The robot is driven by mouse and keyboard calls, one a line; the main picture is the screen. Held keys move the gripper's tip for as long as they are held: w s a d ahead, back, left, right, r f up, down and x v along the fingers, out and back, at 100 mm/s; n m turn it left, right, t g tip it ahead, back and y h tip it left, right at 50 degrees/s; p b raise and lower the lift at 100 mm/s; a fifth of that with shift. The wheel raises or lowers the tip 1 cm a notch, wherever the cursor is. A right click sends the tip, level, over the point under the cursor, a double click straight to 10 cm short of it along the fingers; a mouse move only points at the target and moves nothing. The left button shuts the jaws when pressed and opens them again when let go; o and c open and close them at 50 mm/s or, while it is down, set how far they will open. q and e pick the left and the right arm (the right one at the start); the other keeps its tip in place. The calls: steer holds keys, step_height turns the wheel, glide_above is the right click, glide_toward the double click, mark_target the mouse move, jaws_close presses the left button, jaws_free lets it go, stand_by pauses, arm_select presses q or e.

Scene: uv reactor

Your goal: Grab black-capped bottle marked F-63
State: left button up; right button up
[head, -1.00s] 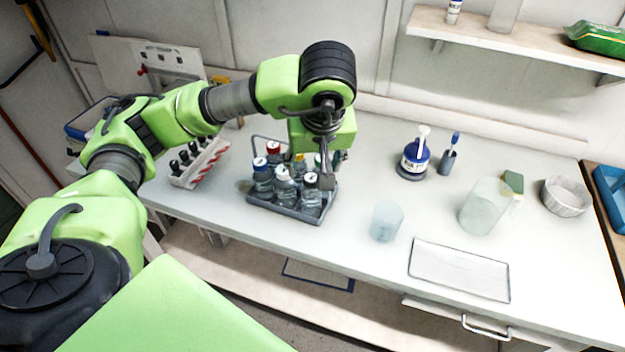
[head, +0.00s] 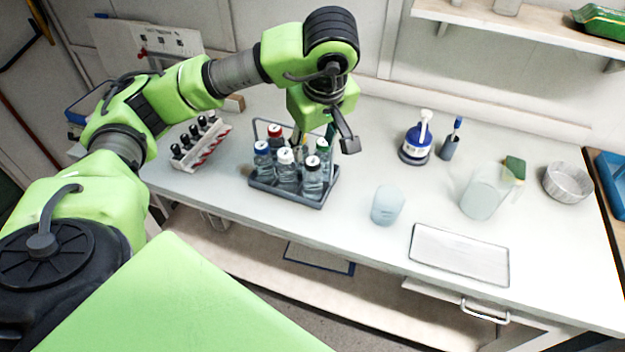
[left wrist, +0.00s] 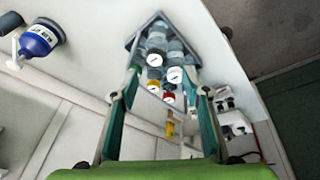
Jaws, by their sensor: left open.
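A grey carrier (head: 262,183) on the bench holds several clear bottles with coloured or pale cap tops. Its front right bottle (head: 312,180) has a white-topped cap with a dark rim. I cannot read F-63 on any bottle. Several small dark bottles with black caps (head: 195,138) stand in a red-and-white rack (head: 208,158) left of the carrier. My left gripper (head: 325,142) is open and empty above the carrier's back right part, partly in front of its bottles. In the left wrist view its fingers (left wrist: 168,82) frame the caps and the carrier (left wrist: 131,40). My right gripper is out of view.
Right of the carrier are a clear beaker (head: 387,205), a blue-and-white bottle (head: 416,145), a pen holder (head: 449,148), a pitcher (head: 484,195), a bowl (head: 568,184) and a white tray (head: 460,256). A shelf (head: 520,30) hangs above. Free bench lies around the beaker.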

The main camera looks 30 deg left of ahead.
arm_select(q)
steer(key=w+a+n, duration=0.1)
steer(key=n, duration=0.5)
steer(key=n+g+h, duration=0.3)
steer(key=n, duration=1.4)
glide_above(312, 161)
steer(key=f, duration=0.5)
steer(key=shift+s+f, duration=0.3)
steer(key=shift+f+p, duration=0.3)
steer(key=shift+f, duration=0.15)
steer(key=f+p, duration=0.1)
steer(key=f, duration=0.1)
steer(key=f+p, duration=0.1)
steer(key=shift+w+f, duration=0.35)
steer(key=shift+f, duration=0.45)
steer(key=shift+c, duration=0.4)
